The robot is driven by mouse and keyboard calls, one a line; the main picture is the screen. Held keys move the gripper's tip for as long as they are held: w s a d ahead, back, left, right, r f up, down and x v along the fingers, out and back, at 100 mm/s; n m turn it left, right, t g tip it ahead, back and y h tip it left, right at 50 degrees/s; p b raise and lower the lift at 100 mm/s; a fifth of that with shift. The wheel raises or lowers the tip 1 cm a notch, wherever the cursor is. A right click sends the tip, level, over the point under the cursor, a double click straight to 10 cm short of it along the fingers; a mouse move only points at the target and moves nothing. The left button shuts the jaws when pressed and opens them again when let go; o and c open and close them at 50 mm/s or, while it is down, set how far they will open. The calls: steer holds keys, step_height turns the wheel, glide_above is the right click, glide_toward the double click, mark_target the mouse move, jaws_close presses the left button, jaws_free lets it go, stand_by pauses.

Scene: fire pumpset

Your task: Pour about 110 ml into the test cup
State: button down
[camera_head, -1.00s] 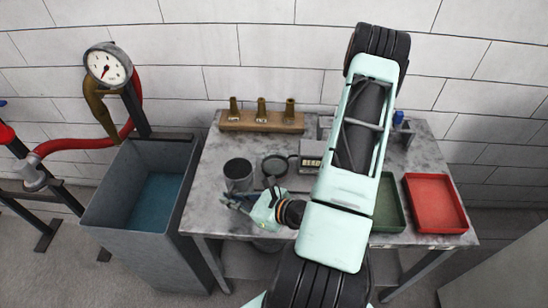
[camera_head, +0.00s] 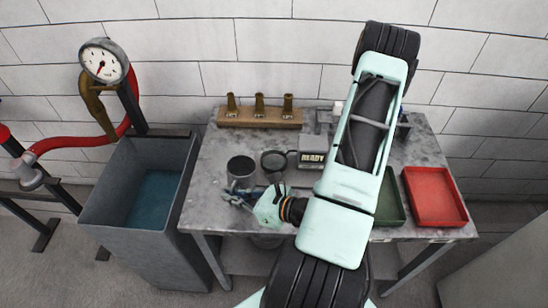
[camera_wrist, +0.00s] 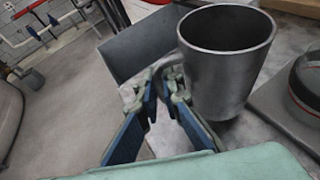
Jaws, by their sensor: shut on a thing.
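A grey metal cup (camera_head: 240,181), open at the top, is at the left of the grey table and looks upright. It is large in the wrist view (camera_wrist: 226,70), just right of the fingers. My gripper (camera_head: 236,199) is at the cup's near side, its blue-padded fingers (camera_wrist: 163,82) shut at the cup's wall; the gripped part is hidden between the fingertips. Whether the cup touches the table is unclear. A dark-rimmed round vessel (camera_head: 274,161), perhaps the test cup, is just right of the grey cup, beside a display box (camera_head: 312,158) reading READY. Its contents are not visible.
A wooden block with brass nozzles (camera_head: 260,117) is at the table's back. A green tray (camera_head: 392,203) and a red tray (camera_head: 434,197) are at right. A grey tank of water (camera_head: 130,238) stands left, below a gauge (camera_head: 103,61). My arm covers the middle.

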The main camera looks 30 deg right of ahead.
mark_target(237, 182)
steer(key=d+m+y+b, duration=0.1)
steer(key=b, duration=0.3)
steer(key=d+r+m+b, duration=0.1)
steer(key=b, duration=0.2)
steer(key=d+r+m+y+b, duration=0.1)
steer(key=b, duration=0.3)
steer(key=shift+w+d+r+t+y+b, duration=0.2)
steer(key=shift+w+d+t+y+b, duration=0.1)
steer(key=shift+t+b, duration=0.1)
steer(key=d+r+m+t+y+p, duration=0.1)
steer(key=d+r+m+y+p, duration=0.1)
steer(key=r, duration=0.4)
steer(key=d+m+p, duration=0.1)
steer(key=m+p, duration=0.1)
steer(key=shift+w+d+r+m+t, duration=0.15)
steer(key=shift+w+d+m+t, duration=0.15)
steer(key=shift+d+t, duration=0.1)
steer(key=shift+d+m+t+y+b, duration=0.2)
steer(key=shift+m+t+y+b, duration=0.1)
steer(key=shift+m, duration=0.2)
steer(key=shift+d+r+m, duration=0.25)
steer(key=shift+m, duration=0.05)
steer(key=shift+r, duration=0.1)
steer(key=shift+d+r, duration=0.1)
steer(key=shift+d, duration=0.05)
